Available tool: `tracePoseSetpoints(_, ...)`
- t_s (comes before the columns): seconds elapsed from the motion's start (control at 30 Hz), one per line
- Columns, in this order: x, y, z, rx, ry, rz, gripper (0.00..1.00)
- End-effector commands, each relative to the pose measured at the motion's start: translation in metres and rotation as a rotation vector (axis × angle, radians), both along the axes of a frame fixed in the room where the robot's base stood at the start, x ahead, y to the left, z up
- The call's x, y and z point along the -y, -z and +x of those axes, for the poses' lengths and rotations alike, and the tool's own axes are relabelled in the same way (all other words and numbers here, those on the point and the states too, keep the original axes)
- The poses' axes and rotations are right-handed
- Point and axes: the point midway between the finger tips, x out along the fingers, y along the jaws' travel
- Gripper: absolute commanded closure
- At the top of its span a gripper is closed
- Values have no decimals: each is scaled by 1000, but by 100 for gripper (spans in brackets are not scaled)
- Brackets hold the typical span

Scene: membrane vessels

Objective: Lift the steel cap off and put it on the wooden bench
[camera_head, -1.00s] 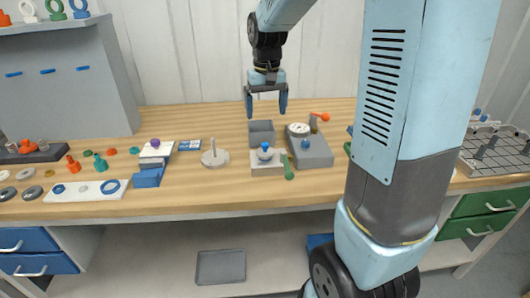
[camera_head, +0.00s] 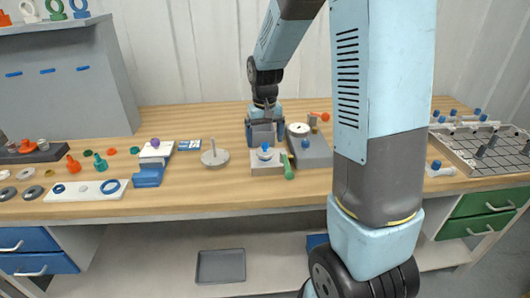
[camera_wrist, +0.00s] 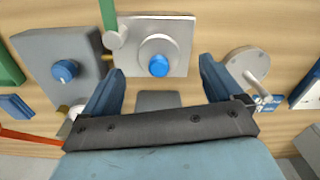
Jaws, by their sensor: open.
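The steel cap (camera_head: 262,157) is a round disc with a blue knob (camera_head: 265,148) on top. It sits on a pale square block (camera_head: 268,170) on the wooden bench (camera_head: 215,193). In the wrist view the steel cap (camera_wrist: 152,48) and its blue knob (camera_wrist: 159,66) show near the top middle, on the block (camera_wrist: 177,32). My gripper (camera_head: 264,142) is open and empty, pointing down just behind the knob in the head view. In the wrist view its fingers lie to either side of the knob, apart from it.
A green-handled tool (camera_head: 288,170) lies against the block's right side. A grey box with a dial and blue knob (camera_head: 311,152) stands right of it. A round steel stand (camera_head: 215,157) stands left. The bench front between the stand and block is clear.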

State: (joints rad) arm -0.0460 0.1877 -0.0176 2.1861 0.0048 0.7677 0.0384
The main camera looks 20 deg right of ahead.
Motion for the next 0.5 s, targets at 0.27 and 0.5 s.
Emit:
tracePoseSetpoints(0.27, 2, 37, 1, -2, 0, 0, 7)
tracePoseSetpoints(0.5, 2, 45, 1, 0, 0, 0, 7)
